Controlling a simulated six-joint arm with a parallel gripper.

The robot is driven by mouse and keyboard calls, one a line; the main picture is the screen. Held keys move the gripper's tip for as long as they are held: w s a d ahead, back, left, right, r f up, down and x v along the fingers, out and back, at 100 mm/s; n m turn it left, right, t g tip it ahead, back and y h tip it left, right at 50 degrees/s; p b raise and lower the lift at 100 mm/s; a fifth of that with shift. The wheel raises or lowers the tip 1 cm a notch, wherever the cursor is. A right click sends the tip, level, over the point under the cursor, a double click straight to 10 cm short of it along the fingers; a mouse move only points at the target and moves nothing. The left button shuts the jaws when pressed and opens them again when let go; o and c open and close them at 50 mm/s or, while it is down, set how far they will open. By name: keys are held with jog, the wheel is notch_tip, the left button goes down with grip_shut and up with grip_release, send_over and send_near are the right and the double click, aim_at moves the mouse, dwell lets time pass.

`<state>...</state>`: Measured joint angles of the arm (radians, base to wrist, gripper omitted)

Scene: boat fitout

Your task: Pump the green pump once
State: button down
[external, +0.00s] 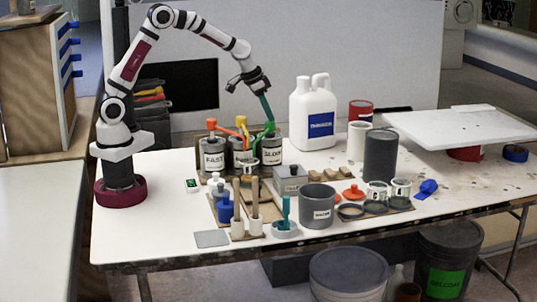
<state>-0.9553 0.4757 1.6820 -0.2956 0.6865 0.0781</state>
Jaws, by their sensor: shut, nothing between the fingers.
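The green pump (270,129) is on the right-hand dark can (271,156), labelled SLOW, in the row at the middle of the table. Its green spout slants down to the left toward a small cup (249,167) in front of the cans. My gripper (264,100) is shut and points down just above the green pump's head. A slim teal-green length shows between the dark gripper body and the pump head. I cannot tell whether the tip touches the head.
A red-orange pump (211,125) on the can labelled FAST and an orange pump (241,121) stand close on the left. A white jug (312,115) stands behind right. Brushes, bottles and a grey pot (317,206) crowd the front.

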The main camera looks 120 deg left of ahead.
jog(key=shift+r, duration=1.9)
jog(key=shift+r, duration=1.5)
